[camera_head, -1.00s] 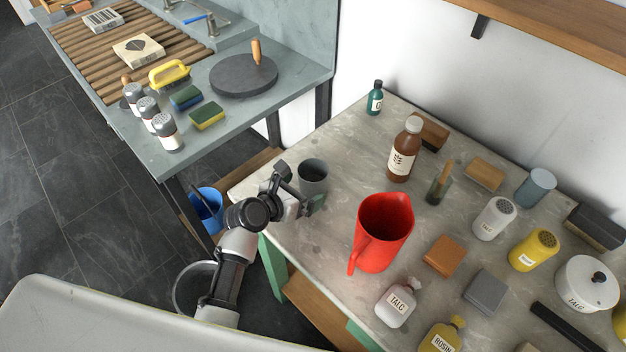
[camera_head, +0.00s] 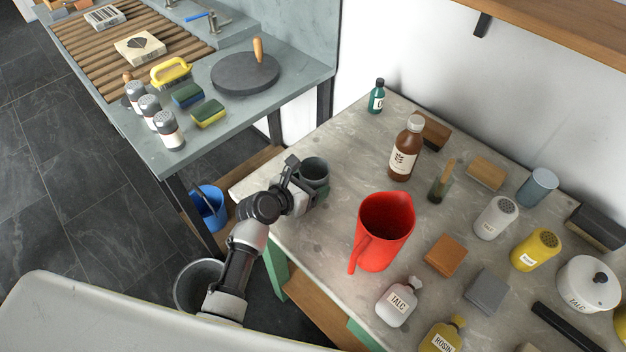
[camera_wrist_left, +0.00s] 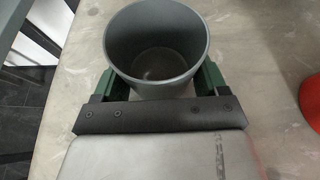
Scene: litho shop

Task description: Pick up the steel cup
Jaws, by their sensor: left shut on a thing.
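The steel cup (camera_head: 313,172) is a grey, open-topped, empty cup near the left end of the stone-topped table. It is upright and also fills the upper middle of the left wrist view (camera_wrist_left: 157,45). My left gripper (camera_head: 307,190) is around the cup, with one green finger on each side, shut on it. In the left wrist view the fingers (camera_wrist_left: 156,82) press at the cup's left and right sides. The cup's lower part is partly hidden by the gripper, and I cannot tell whether its base touches the table. My right gripper is not in view.
A red jug (camera_head: 384,235) stands right of the cup. A brown bottle (camera_head: 404,150) and a small teal bottle (camera_head: 376,98) stand behind. Several shakers, blocks and talc containers crowd the table's right side. A slate-topped counter (camera_head: 180,165) stands at the left.

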